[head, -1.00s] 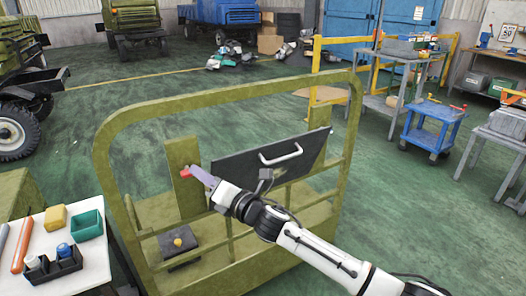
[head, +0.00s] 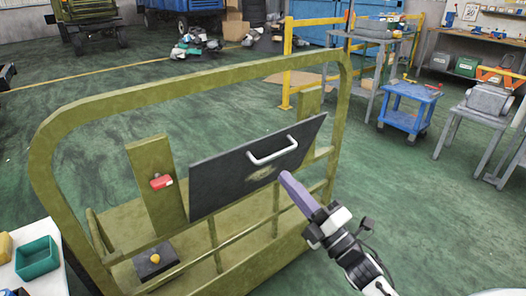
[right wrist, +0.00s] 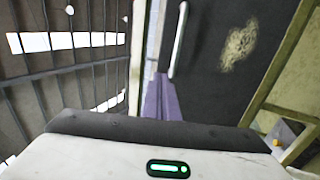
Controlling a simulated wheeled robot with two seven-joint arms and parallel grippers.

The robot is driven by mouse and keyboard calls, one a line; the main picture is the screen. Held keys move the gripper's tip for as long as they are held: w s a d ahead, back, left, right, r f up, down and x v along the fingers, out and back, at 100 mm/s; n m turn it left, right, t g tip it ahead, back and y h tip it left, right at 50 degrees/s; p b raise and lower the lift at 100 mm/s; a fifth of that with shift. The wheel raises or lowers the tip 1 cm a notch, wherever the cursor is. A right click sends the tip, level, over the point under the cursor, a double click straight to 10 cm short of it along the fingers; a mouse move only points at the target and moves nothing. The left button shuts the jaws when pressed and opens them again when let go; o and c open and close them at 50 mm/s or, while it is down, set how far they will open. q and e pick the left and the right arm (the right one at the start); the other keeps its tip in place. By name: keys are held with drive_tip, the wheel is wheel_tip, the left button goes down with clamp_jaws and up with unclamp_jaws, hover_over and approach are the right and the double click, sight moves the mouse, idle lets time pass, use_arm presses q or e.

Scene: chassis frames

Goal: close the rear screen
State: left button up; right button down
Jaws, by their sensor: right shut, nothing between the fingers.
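The rear screen is a dark flat panel (head: 225,180) with a white bar handle (head: 272,152) and a pale scuffed patch. It stands at a slant inside the olive tubular frame (head: 190,87), between two olive posts. A red catch (head: 161,182) sits on the left post (head: 153,165), beside the panel. My right gripper (head: 285,177) is shut and empty, its purple fingers at the panel's lower right, below the handle. In the right wrist view the fingers (right wrist: 160,97) point toward the panel (right wrist: 222,70); I cannot tell whether they touch it. My left gripper is out of view.
A dark box with a yellow knob (head: 154,259) sits low inside the frame at left. A white table with a green bin (head: 37,258) is at lower left. A blue cart (head: 410,104) and grey stands are at right. Green floor lies open behind the frame.

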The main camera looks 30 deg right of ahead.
sight(256, 143)
drive_tip(key=p+x, duration=0.1)
drive_tip(key=x, duration=0.8)
drive_tip(key=shift+w+r, duration=0.1)
drive_tip(key=shift+w, duration=0.2)
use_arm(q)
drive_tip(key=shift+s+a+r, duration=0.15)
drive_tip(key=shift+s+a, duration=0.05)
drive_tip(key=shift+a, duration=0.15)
use_arm(e)
drive_tip(key=shift+w+r, duration=0.1)
drive_tip(key=shift+w, duration=0.3)
